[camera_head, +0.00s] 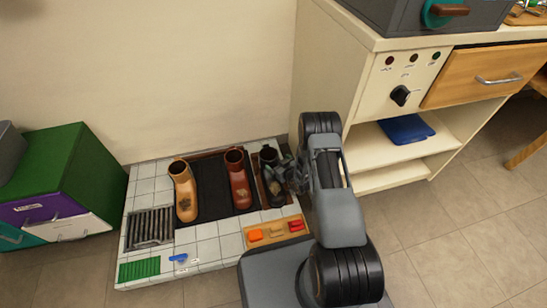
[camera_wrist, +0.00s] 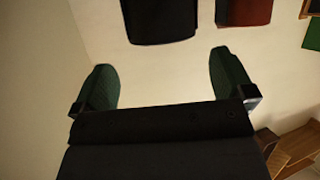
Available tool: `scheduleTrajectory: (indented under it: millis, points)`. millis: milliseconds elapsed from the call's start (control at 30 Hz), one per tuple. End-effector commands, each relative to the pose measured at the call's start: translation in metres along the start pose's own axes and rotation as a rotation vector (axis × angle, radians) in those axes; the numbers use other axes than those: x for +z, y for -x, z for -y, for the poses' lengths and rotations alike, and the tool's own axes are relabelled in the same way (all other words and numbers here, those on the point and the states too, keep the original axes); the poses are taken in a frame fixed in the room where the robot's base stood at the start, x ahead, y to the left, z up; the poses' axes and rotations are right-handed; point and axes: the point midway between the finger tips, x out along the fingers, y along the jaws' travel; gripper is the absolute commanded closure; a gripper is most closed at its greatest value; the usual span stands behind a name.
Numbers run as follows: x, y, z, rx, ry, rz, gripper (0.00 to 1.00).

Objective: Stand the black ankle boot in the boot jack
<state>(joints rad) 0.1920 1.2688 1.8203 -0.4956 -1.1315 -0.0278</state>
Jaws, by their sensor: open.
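The black ankle boot (camera_head: 269,155) stands upright at the right of the tiled platform, partly hidden by my gripper (camera_head: 284,172). A brown-edged holder (camera_head: 261,187) shows around the boot's lower part; I cannot tell whether this is the boot jack or how the sole sits in it. My gripper overlaps the boot's right side in the head view; I cannot tell if they touch. In the wrist view my gripper (camera_wrist: 160,62) has its two dark green fingers wide apart, with only a pale surface between them. No boot shows there.
A tan boot (camera_head: 184,190) and a red-brown boot (camera_head: 238,180) stand left of the black one, beside a black mat (camera_head: 211,190). A wooden tray (camera_head: 283,239) with small coloured pieces lies in front. A cream cabinet (camera_head: 325,60) stands close on the right.

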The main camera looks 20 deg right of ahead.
Motion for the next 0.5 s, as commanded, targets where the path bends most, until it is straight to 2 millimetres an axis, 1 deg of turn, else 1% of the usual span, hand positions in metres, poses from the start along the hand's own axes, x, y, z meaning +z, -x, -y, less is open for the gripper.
scheduleTrajectory:
  millis: [33,133,267,333,367,433,467,500]
  points:
    - [-0.003,0.010,-0.001,0.001,-0.001,0.001,0.00]
    - [-0.002,0.022,0.000,0.001,-0.001,0.001,0.00]
    - [-0.002,0.033,-0.001,0.001,0.001,0.002,0.00]
    - [-0.008,0.035,-0.003,0.005,0.007,0.010,0.00]
    - [-0.012,0.036,-0.004,0.009,0.010,0.017,0.00]
    - [-0.027,0.037,-0.009,0.022,0.022,0.049,0.00]
    - [-0.036,0.037,-0.013,0.030,0.028,0.067,0.00]
    - [-0.050,0.038,-0.017,0.044,0.035,0.097,0.00]
